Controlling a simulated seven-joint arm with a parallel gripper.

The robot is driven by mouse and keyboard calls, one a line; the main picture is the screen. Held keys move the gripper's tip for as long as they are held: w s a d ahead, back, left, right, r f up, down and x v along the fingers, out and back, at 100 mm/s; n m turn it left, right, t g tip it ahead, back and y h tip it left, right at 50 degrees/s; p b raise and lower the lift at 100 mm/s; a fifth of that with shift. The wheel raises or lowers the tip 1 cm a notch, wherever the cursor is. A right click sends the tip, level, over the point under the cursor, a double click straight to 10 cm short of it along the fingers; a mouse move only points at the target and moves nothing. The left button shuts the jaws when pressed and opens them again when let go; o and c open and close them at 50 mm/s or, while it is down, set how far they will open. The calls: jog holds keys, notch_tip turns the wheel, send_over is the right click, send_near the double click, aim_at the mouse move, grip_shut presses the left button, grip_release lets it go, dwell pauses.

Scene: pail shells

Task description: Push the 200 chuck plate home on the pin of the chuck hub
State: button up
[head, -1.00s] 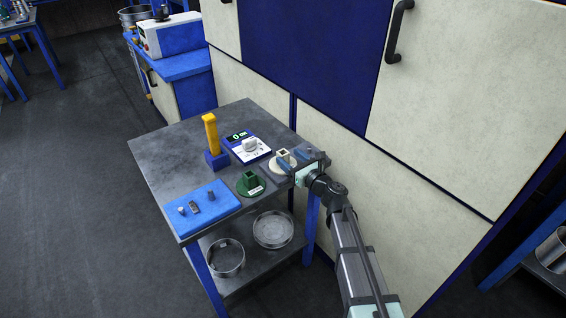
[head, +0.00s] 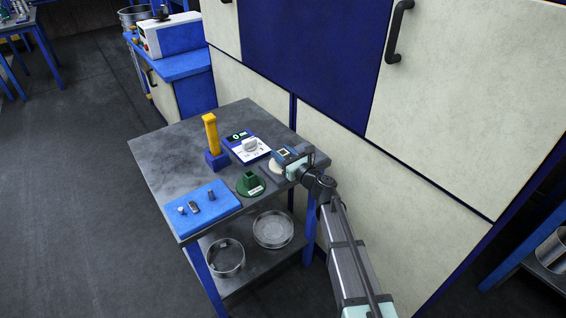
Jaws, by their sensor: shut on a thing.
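A cream round plate with a square raised block (head: 275,168) sits near the table's right edge in the head view. My gripper (head: 284,154) is around its square block and shut on it; the jaws hide most of the plate. A green round plate with a square block (head: 250,181) and a pale label stands apart, to the lower left. A blue box with a white top, a display and a pale knob-like piece (head: 249,146) stands to the left of my gripper. The labels are too small to read, so I cannot tell which is the 200 chuck plate or the chuck hub.
A yellow upright piece in a blue base (head: 212,141) stands mid-table. A blue mat (head: 225,205) with several small metal pieces lies at the front of the grey table (head: 165,150). Cabinets (head: 345,185) rise close behind the table. The table's far left is clear.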

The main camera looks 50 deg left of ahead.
grip_shut()
jog(key=shift+r, duration=0.55)
notch_tip(320, 180, up, 6)
jog(key=shift+r, duration=0.1)
jog(key=d, duration=1.8)
jog(key=s+a+r+n+g, duration=0.1)
jog(key=s+a+n+g, duration=0.1)
jog(key=s+a, duration=0.4)
jog(key=s+a+r+n+g+h, duration=0.1)
jog(key=s+a+g, duration=0.3)
jog(key=s, duration=0.8)
jog(key=s+a+r+n+g+h, duration=0.1)
jog(key=s+a+n+g, duration=0.2)
jog(key=s+a, duration=0.6)
jog(key=shift+r, duration=0.4)
